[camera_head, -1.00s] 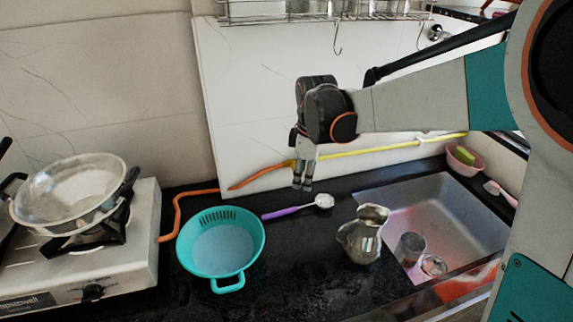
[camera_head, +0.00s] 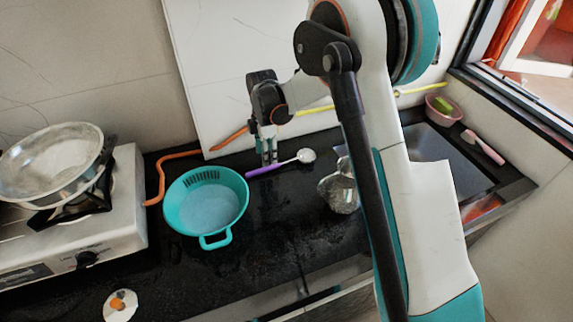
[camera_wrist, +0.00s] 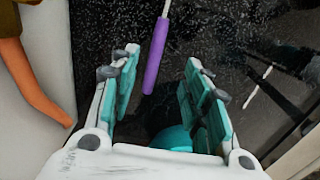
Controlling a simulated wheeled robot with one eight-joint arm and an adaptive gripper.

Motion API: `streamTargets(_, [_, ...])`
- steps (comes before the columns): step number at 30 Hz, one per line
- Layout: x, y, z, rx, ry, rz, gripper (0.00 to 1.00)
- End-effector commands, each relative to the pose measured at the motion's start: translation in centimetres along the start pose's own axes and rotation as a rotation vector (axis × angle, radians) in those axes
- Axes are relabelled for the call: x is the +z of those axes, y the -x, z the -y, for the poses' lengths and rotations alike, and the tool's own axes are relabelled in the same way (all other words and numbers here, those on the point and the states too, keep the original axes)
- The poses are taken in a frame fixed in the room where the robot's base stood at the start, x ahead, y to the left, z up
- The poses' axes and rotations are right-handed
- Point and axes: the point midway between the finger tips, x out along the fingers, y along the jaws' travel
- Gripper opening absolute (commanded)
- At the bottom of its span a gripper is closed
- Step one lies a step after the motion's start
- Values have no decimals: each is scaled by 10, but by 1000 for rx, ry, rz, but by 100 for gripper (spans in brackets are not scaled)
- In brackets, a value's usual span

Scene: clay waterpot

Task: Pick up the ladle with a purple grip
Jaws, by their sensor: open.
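The ladle with a purple grip (camera_head: 266,171) lies on the black counter, its round metal bowl (camera_head: 306,155) to the right. In the wrist view its purple grip (camera_wrist: 155,62) runs upright in the picture, its lower end between the open fingers. My gripper (camera_head: 270,163) points down over the grip end of the ladle. Its teal-padded fingers are apart and empty, and the wrist view shows the same gripper (camera_wrist: 158,85). I cannot tell the exact height of the fingertips above the grip.
A turquoise strainer (camera_head: 240,203) stands just left of the ladle. An orange hose (camera_head: 164,170) runs behind it. A metal pot (camera_head: 338,190) stands to the right, beside the sink. A stove (camera_head: 120,215) with a pan is at the left.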

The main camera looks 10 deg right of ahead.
Motion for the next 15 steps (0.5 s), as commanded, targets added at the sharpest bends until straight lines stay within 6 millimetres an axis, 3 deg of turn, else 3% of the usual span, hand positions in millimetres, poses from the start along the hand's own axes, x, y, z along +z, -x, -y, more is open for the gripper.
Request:
streamTargets(3, [0, -16, 0, 1, 0, 0, 43])
streamTargets(11, [0, -28, 0, 2, -1, 0, 43])
streamTargets(15, [0, -48, -6, 1, -1, 0, 43])
